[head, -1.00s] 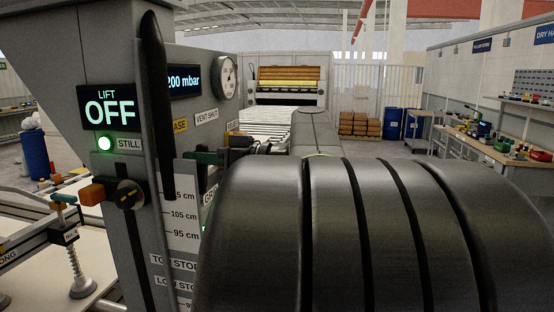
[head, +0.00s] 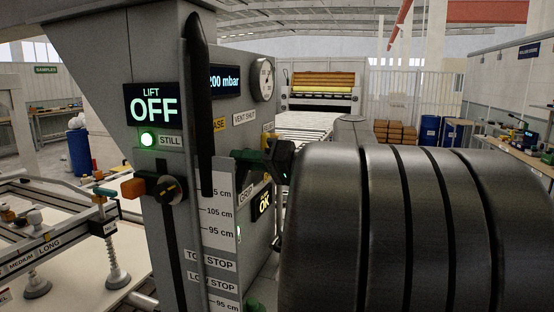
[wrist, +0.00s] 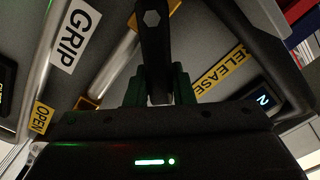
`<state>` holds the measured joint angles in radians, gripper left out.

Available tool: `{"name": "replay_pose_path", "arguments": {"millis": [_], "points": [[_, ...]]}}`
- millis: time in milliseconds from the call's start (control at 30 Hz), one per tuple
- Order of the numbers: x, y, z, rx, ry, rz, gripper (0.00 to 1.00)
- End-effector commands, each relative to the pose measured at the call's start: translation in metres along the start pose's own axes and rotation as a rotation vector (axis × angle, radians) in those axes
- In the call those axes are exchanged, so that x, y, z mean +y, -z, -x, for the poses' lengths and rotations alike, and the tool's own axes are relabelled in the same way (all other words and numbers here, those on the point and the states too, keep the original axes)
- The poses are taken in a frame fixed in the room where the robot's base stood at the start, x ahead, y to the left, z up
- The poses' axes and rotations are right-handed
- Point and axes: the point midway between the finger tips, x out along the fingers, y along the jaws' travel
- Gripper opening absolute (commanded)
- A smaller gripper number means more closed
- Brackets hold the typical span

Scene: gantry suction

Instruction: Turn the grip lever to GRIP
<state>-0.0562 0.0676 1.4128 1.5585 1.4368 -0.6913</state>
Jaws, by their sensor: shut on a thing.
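The grip lever (wrist: 154,45) is a dark bar with a hex bolt at its top end in the wrist view. My gripper (wrist: 159,85) has green fingers on both sides of the lever and is shut on it. The lever points down the picture, between the white GRIP label (wrist: 76,38) at left and the yellow RELEASE label (wrist: 219,70) at right. The lever cannot be made out there.
A suction-cup frame (head: 45,252) is at left. A small display (head: 262,204) reads OK.

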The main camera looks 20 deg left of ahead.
Motion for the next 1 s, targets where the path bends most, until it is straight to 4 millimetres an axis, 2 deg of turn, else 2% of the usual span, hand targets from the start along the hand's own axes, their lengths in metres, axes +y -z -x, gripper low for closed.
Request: {"name": "replay_pose_path", "arguments": {"millis": [367, 400, 500, 1000], "points": [[0.0004, 0.0003, 0.0001, 0.001, 0.000, -0.005, 0.00], [0.0004, 0.0003, 0.0001, 0.001, 0.000, -0.005, 0.24], [0.0004, 0.0002, 0.0001, 0.001, 0.000, -0.005, 0.43], [0.0025, -0.0012, 0.0003, -0.002, -0.003, -0.008, 0.44]]}}
